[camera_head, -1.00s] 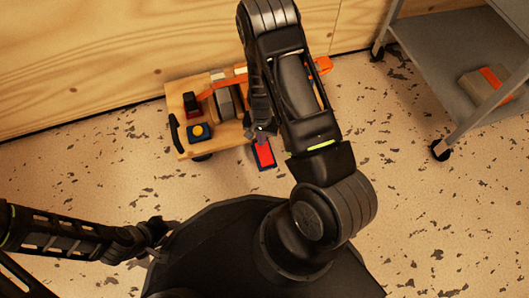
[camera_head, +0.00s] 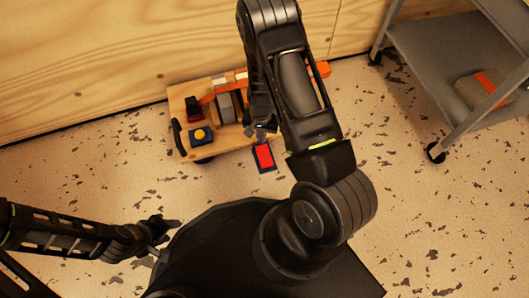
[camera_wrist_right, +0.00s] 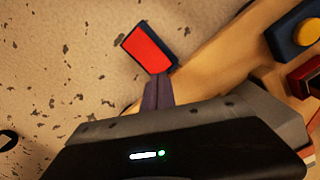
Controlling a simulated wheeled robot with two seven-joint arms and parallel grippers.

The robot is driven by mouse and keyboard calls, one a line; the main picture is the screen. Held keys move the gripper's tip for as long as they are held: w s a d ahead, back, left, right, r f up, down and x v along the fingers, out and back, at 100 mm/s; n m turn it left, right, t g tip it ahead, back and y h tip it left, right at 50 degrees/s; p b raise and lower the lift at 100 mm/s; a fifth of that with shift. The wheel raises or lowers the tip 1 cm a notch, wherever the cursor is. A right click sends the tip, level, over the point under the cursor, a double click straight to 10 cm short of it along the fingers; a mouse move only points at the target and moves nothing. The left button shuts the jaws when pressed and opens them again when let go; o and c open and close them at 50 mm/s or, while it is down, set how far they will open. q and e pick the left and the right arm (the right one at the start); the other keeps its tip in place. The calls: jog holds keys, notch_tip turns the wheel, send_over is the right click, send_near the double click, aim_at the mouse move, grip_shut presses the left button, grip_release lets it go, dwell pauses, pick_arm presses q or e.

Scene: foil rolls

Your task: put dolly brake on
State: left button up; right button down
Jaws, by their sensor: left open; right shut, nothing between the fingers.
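The wooden dolly (camera_head: 228,138) stands on the floor by the plywood wall. A red pedal with a dark blue edge (camera_head: 264,157) sticks out at its near side, and it also shows in the right wrist view (camera_wrist_right: 147,48). Whether it is the brake is not marked. My right gripper (camera_head: 261,136) is shut and empty, its fingertips just beside the pedal's dolly-side end. In the right wrist view, the shut fingertips (camera_wrist_right: 158,80) reach the pedal's lower edge; contact cannot be told. My left gripper (camera_head: 168,229) is open and empty at the lower left, away from the dolly.
A yellow button on a blue block (camera_head: 199,134), a red-and-black block (camera_head: 194,106), a grey roll (camera_head: 226,105) and an orange bar (camera_head: 318,69) are on the dolly. A grey shelf cart (camera_head: 437,60) holds a box (camera_head: 483,89) at right. Floor left is clear.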

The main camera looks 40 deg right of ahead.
notch_tip(320, 180, up, 2)
jog(key=shift+r+p, duration=0.25)
jog(key=shift+p, duration=0.5)
